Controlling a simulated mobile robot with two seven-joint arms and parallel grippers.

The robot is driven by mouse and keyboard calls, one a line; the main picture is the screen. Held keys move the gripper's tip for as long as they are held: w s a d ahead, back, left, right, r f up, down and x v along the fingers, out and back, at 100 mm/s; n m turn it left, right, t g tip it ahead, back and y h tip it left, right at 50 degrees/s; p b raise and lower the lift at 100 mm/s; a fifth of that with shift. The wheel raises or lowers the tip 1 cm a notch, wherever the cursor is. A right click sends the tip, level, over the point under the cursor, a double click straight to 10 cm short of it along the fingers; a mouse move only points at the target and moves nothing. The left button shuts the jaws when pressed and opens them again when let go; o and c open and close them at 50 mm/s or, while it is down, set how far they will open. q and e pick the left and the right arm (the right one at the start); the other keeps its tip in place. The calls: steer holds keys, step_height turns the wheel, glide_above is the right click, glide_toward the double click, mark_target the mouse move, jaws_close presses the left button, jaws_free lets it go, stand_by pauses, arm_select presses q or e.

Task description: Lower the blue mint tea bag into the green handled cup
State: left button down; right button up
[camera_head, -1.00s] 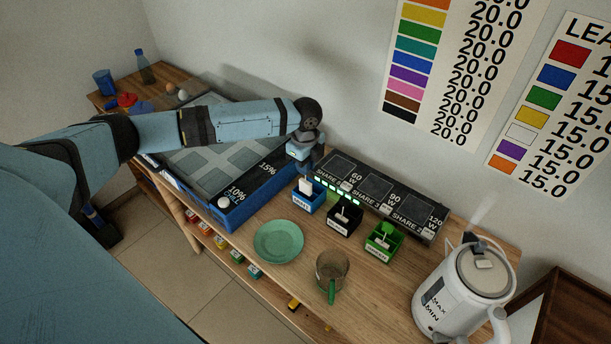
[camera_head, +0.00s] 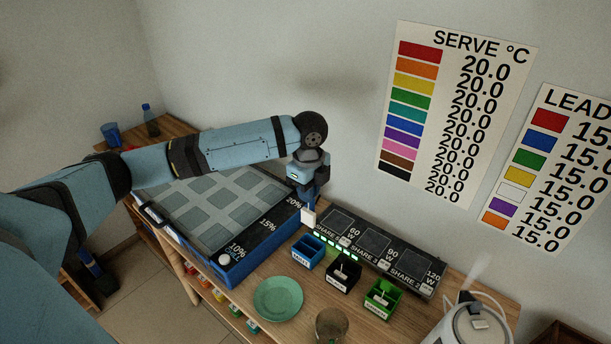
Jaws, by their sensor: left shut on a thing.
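My left gripper (camera_head: 309,199) comes down from above behind the blue box. It is shut on the mint tea bag, whose white part (camera_head: 308,217) shows just under the fingers, at the back of the blue box (camera_head: 308,252). The blue box looks empty inside. The cup (camera_head: 331,325) stands to the front right of the gripper, cut by the bottom edge of the view. It looks like brown, see-through glass, and its green handle is out of view. The right gripper is not in view.
A green saucer (camera_head: 278,299) lies left of the cup. A black box (camera_head: 343,278) and a green box (camera_head: 382,298) hold other bags. A dark panel (camera_head: 375,246) runs behind the boxes. A white kettle (camera_head: 477,329) stands at right. A blue-framed tray (camera_head: 243,268) is at left.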

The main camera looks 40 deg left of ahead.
arm_select(q)
steer(key=s+d+f+p, duration=0.2)
steer(key=s+d+f, duration=0.2)
steer(key=s+d, duration=0.3)
steer(key=s+d+f+p, duration=0.3)
steer(key=s+d, duration=0.4)
steer(key=d, duration=0.2)
steer(key=shift+d+f, duration=0.2)
steer(key=shift+f, duration=0.2)
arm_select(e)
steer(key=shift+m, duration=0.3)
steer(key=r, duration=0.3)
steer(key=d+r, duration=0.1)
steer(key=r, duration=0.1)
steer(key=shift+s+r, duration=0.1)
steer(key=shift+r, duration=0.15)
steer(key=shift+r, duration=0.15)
arm_select(q)
step_height(320, 180, down, 8)
steer(key=b, duration=0.1)
steer(key=shift+r+b, duration=0.2)
steer(key=shift+b, duration=0.2)
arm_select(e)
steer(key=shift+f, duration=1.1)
